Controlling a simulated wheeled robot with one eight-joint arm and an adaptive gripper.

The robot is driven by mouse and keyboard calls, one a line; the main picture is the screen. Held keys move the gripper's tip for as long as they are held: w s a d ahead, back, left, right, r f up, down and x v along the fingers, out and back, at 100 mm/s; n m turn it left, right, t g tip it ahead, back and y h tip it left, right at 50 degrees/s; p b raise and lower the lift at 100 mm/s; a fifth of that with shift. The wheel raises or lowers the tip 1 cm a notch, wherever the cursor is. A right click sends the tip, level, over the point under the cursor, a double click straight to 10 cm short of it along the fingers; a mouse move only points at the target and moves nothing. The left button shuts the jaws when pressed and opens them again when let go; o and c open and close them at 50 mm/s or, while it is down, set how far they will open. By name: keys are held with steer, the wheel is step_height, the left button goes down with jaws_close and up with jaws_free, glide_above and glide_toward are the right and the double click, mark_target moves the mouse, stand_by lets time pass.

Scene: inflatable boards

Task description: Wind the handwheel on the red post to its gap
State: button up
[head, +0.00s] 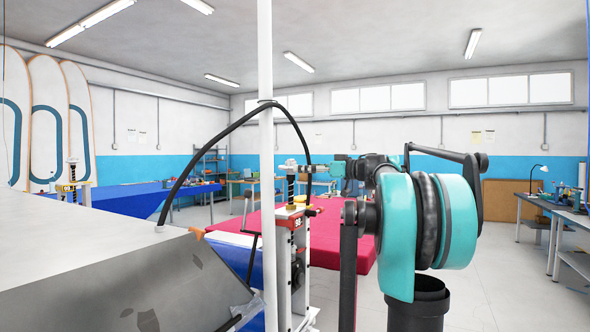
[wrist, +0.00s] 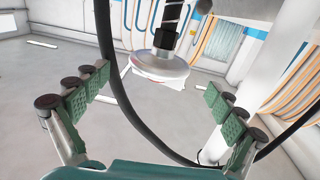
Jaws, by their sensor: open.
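The red post (head: 291,246) stands at the middle of the head view, with a red head on a pale upright and a small white label too small to read surely. A dark threaded spindle (head: 291,188) rises from its top to the handwheel (head: 291,167), which is small there. In the wrist view the handwheel (wrist: 158,72) is a pale grey disc on a dark threaded rod. My gripper (head: 320,169) is just right of the handwheel; in the wrist view its green-padded fingers (wrist: 158,84) are spread wide and empty, with the disc ahead between them. I cannot make out the gap.
A black hose (wrist: 118,85) curves across the wrist view near the fingers. A white pole (head: 266,120) stands close to the post. A red-covered table (head: 340,230) lies behind it, and a grey box-like surface (head: 110,270) fills the lower left. Floor at right (head: 500,270) is clear.

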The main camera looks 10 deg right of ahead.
steer(key=v, duration=0.5)
steer(key=shift+s+d, duration=0.3)
